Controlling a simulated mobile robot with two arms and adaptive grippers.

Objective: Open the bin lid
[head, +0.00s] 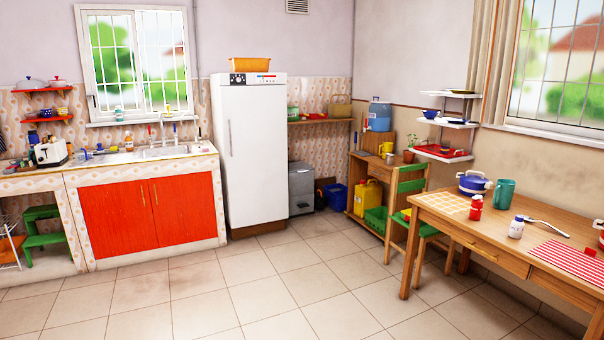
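No bin with a clearly visible lid can be made out. A small grey box-shaped container (301,190) stands on the floor just right of the fridge and may be the bin. Its top looks closed, but it is too small to be sure. A blue open-topped basket or bin (336,197) stands on the floor to its right. Neither of my grippers is in view, so nothing of mine shows near these things.
A white fridge (250,150) stands left of the grey container. A wooden table (470,235) and a green-backed chair (410,180) fill the right. A red-doored sink counter (148,208) is at left. The tiled floor (230,295) in the middle is clear.

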